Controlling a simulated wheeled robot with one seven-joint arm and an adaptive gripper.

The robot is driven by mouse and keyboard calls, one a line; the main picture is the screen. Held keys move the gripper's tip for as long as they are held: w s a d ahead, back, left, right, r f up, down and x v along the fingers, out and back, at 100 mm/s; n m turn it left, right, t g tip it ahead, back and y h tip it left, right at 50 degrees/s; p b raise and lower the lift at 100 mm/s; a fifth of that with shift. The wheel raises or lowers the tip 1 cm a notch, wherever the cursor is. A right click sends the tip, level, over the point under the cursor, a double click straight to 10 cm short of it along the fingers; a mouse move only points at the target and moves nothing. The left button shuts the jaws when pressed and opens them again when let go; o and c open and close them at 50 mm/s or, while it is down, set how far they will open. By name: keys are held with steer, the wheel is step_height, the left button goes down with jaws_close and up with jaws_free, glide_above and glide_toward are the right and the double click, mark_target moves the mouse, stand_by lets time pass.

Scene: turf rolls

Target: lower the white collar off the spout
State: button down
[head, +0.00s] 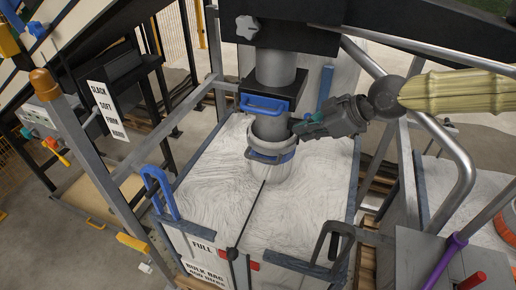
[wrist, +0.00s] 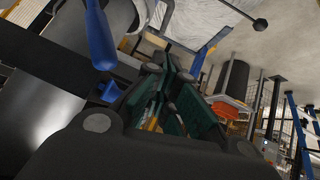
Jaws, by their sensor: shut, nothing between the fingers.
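The grey spout (head: 276,68) hangs down over the filled white bag (head: 215,165). The white collar (head: 262,171) is the pale sleeve around the spout's lower end, rising from the bag's top. A pale ring with a blue handle (head: 272,157) circles it. My gripper (head: 295,124) is just right of the spout, above that ring, shut and empty. The far side of the collar is hidden.
A blue-handled slide (head: 264,103) crosses the spout above my gripper. A blue hook (head: 160,190) stands at the bag's left corner. Metal rails (head: 455,150) run close by my arm on the right.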

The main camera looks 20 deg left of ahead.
steer(key=p, duration=0.3)
glide_toward(247, 155)
steer(key=shift+x, duration=2.25)
